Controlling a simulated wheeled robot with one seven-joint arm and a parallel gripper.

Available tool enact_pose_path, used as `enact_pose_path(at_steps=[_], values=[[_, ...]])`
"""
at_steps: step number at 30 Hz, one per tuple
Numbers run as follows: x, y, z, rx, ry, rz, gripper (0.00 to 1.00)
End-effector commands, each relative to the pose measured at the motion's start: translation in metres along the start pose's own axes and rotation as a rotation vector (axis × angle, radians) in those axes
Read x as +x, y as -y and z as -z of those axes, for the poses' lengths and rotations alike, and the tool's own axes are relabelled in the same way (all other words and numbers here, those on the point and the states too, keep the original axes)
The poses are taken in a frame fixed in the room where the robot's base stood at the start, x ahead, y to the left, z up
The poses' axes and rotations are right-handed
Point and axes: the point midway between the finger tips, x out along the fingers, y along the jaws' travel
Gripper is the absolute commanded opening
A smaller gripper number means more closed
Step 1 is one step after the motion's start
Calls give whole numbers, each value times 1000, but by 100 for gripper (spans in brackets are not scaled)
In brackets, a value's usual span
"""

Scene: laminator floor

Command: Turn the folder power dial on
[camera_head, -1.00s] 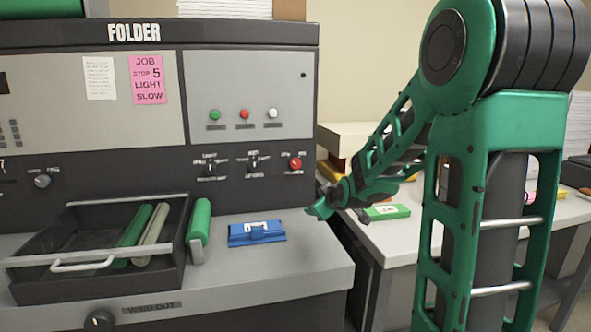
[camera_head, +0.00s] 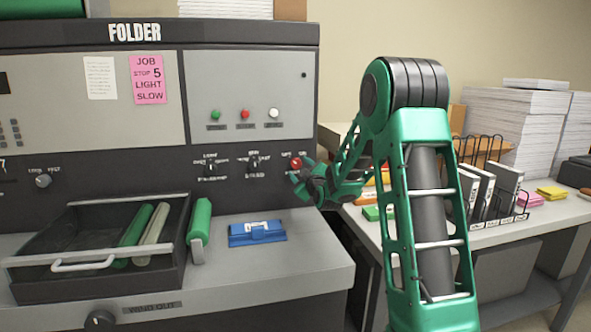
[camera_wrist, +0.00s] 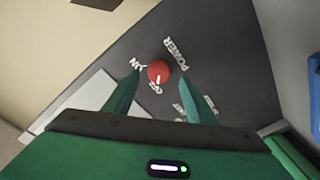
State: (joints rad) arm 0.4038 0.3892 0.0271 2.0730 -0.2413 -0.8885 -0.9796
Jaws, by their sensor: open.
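The folder power dial (camera_head: 296,162) is a small red knob at the right end of the dark strip on the machine marked FOLDER (camera_head: 134,32). In the wrist view the red dial (camera_wrist: 159,71) has a white pointer mark and a POWER label beside it. My gripper (camera_head: 298,173) is in front of the panel, close to the dial. In the wrist view my gripper (camera_wrist: 165,88) is open, with one green finger on each side below the dial. The dial lies just beyond the fingertips, and I see no contact. Nothing is held.
Two black selector switches (camera_head: 254,164) sit left of the dial. Below are a blue block (camera_head: 257,233) on the ledge, a green roller (camera_head: 200,221) and a dark open drawer (camera_head: 100,275). A side table (camera_head: 500,245) with papers and binders stands right.

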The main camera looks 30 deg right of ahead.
Motion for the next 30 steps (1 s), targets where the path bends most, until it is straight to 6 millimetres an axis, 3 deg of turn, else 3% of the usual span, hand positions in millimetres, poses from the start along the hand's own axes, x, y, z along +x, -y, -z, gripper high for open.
enact_pose_path(at_steps=[3, 9, 20, 25, 30], values=[[19, 0, -1, 1, 1, 0, 51], [37, 0, -1, 0, 1, 0, 51], [41, 0, 0, 1, 1, 0, 51], [41, 0, 0, 1, 1, 0, 13], [41, 1, 0, 3, 1, 2, 10]])
